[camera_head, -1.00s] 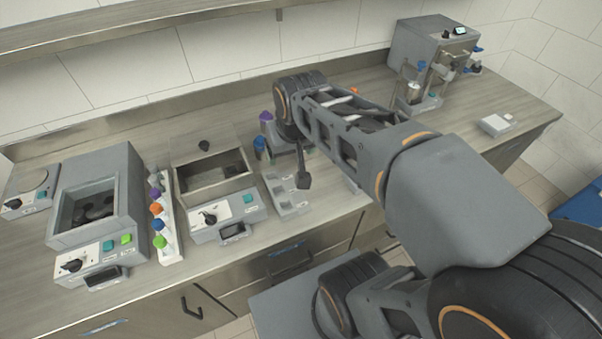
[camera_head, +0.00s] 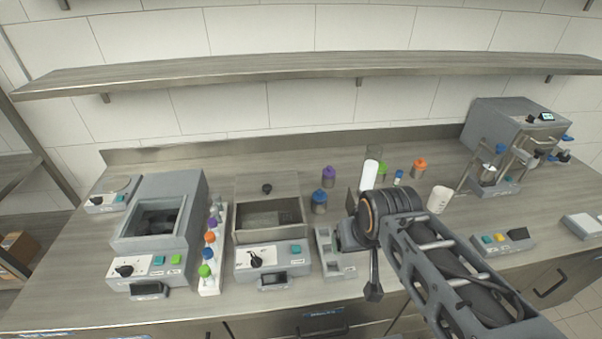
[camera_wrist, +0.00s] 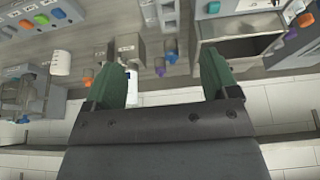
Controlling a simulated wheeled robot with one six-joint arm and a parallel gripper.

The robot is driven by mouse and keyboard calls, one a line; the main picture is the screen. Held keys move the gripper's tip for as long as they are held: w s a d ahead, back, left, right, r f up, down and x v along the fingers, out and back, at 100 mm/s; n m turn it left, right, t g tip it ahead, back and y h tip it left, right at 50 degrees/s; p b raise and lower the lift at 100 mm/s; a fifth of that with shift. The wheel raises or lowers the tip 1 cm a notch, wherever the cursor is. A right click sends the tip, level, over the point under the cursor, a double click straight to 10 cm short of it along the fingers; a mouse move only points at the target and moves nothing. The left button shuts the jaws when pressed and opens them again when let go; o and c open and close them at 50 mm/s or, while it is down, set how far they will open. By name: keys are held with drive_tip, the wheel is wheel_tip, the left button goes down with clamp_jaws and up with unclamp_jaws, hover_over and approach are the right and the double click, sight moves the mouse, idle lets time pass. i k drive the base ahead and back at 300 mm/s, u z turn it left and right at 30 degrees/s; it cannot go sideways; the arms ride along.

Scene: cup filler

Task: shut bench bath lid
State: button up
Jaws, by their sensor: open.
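The bench bath (camera_head: 240,238) stands mid-left on the bench, with a white front panel, black dial and teal button. Its basin is open at the front. The grey lid (camera_head: 285,185) with a black knob (camera_head: 266,188) is at the back of the opening; I cannot tell whether it lies flat or tilts. The bath also shows upside down in the wrist view (camera_wrist: 238,27). My gripper (camera_wrist: 162,88) is open, its green fingers apart with nothing between them. It is away from the lid.
Left of the bath are a rack of coloured-cap bottles (camera_head: 208,280) and a grey machine with an open well (camera_head: 190,190). A grey tray (camera_head: 328,240) is close on its right. Bottles, a white cup (camera_head: 439,199) and a dispenser (camera_head: 510,125) stand farther right. A shelf (camera_head: 300,66) hangs above.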

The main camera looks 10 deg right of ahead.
sight(277, 184)
drive_tip(key=k, duration=1)
drive_tip(key=u, duration=2.1)
drive_tip(key=i, duration=1.1)
drive_tip(key=z, duration=2)
drive_tip(key=i, duration=0.5)
drive_tip(key=z, duration=0.1)
